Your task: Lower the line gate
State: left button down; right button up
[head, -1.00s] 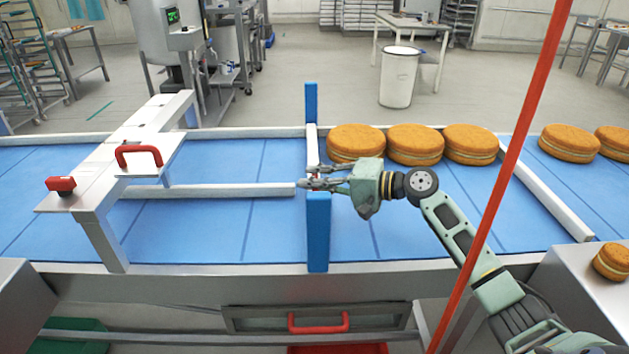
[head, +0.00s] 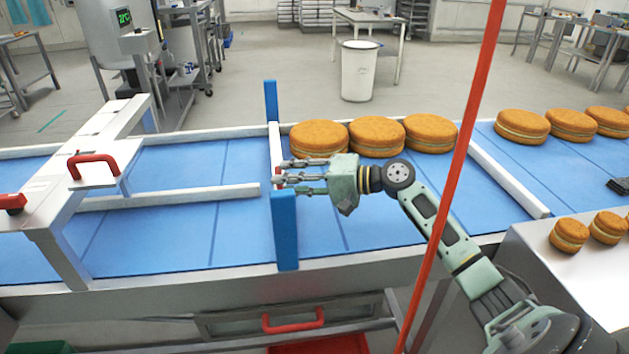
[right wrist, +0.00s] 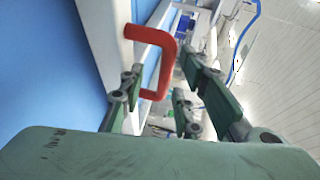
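The line gate (head: 274,142) shows as a white bar across the blue belt between two blue posts. The near post (head: 285,232) stands at the belt's front edge, the far post (head: 271,100) at the back. A red handle (right wrist: 160,45) on a white bar shows in the right wrist view; only bits of red show by my fingertips in the head view. My right gripper (head: 284,177) is at the gate just above the near post. Its fingers are spread around the handle, apart from it as far as I can tell. My left gripper is out of view.
Several large filled rounds (head: 377,136) stand on the belt right of the gate. Smaller rounds (head: 570,235) sit on a steel surface at right. A slanted red pole (head: 455,175) crosses before my right arm. A white frame with a red handle (head: 94,165) spans the belt at left.

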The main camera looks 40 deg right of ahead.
jog(key=v, duration=0.9)
jog(key=shift+f, duration=0.1)
